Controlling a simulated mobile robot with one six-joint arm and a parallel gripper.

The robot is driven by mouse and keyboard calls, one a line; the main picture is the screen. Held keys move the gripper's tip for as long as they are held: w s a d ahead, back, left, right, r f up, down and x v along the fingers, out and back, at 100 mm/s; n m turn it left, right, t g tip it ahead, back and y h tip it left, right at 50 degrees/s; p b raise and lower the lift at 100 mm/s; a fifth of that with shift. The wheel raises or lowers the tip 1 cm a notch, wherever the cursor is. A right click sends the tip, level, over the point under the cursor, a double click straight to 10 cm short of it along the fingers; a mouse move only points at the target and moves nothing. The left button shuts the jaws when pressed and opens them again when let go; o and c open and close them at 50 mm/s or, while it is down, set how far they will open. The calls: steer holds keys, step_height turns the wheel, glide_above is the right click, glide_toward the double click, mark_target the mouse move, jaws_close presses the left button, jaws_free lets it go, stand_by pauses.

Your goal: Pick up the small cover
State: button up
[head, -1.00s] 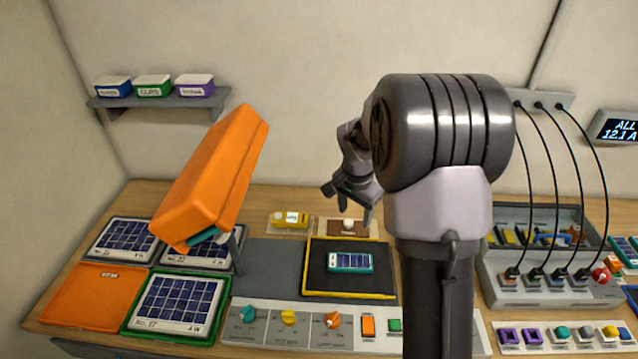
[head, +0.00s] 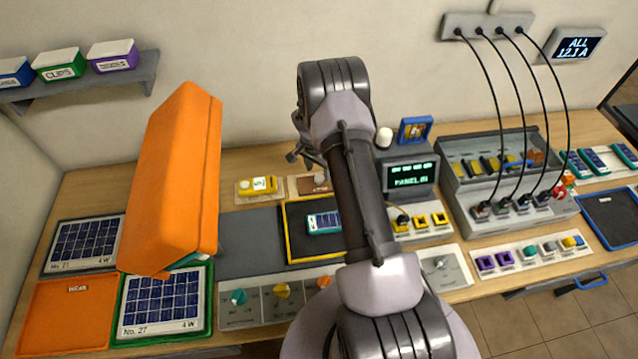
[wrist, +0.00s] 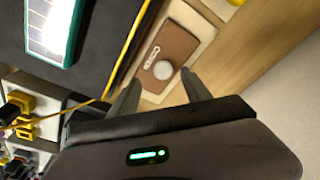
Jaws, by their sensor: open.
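The small cover is a brown plate with a pale round knob and a small label. In the head view the small cover (head: 306,187) lies on a pale base at the back of the bench, partly behind my arm. In the wrist view the small cover (wrist: 181,37) lies just beyond my fingertips, its knob roughly between their lines. My gripper (wrist: 160,76) is open with nothing between the fingers. In the head view my gripper (head: 301,158) is above and close to the cover, mostly hidden by my arm.
A yellow-edged black mat (head: 297,246) with a teal-framed cell (head: 324,222) lies in front. A grey panel display (head: 409,176) stands to the right.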

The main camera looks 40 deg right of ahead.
steer(key=f, duration=0.3)
steer(key=w+f, duration=0.1)
steer(key=f, duration=0.1)
steer(key=shift+d, duration=0.4)
steer(key=shift+s+r, duration=0.1)
steer(key=shift+s, duration=0.05)
steer(key=shift+c, duration=0.3)
